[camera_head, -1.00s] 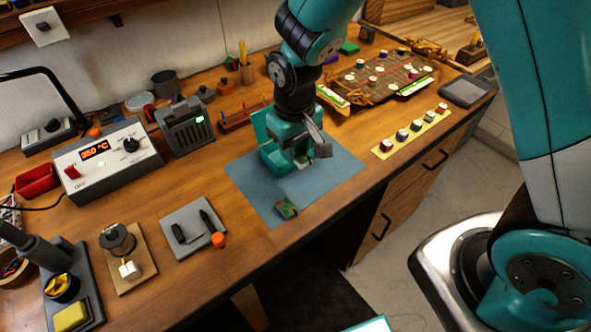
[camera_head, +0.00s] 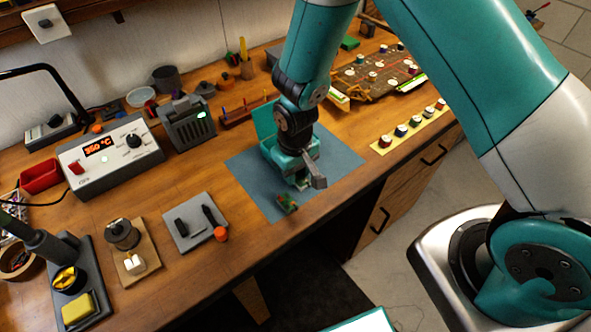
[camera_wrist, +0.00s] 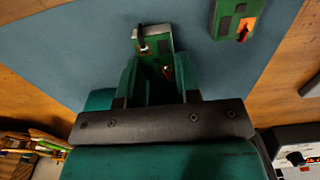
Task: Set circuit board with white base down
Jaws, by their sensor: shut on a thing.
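My gripper (camera_wrist: 156,68) is shut on a small green circuit board (camera_wrist: 158,42), which has a pale strip along one edge and dark parts on top. In the head view, my gripper (camera_head: 302,183) is low over the blue mat (camera_head: 340,158). The held board is mostly hidden there by the gripper. I cannot tell whether it touches the mat.
A second green board (camera_wrist: 237,20) with an orange and red part lies on the mat near the held one; it also shows in the head view (camera_head: 287,203). The mat's right side is bare.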

